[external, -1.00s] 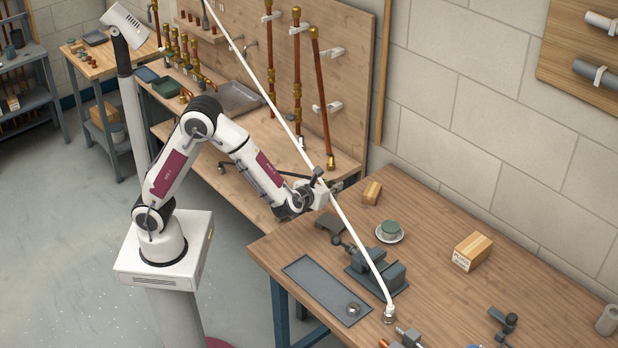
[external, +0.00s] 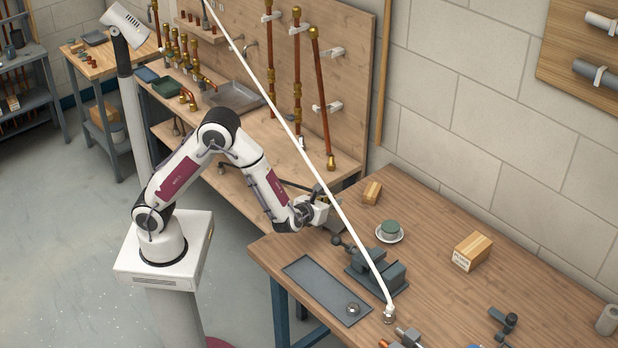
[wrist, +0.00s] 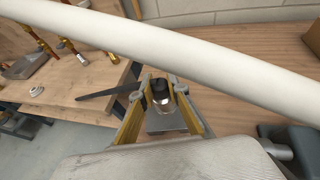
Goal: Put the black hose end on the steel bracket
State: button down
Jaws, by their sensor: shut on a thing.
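The black hose (wrist: 108,93) runs off to the left from the fingers. A grey metal piece, seemingly the steel bracket (wrist: 165,122), lies just below the held end. In the external view, the bracket (external: 337,226) is mostly hidden by my gripper. Whether the hose end touches the bracket cannot be told.
A long white hose (external: 345,225) slants down to the table past my gripper and crosses the wrist view.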

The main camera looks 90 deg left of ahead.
jog(key=shift+f, duration=0.15)
jog(key=shift+f, duration=1.75)
jog(key=shift+f, duration=0.1)
jog(key=c, duration=2)
grip_release()
jog(key=shift+o, duration=0.2)
jog(key=v, duration=1.2)
jog(key=shift+w, duration=0.1)
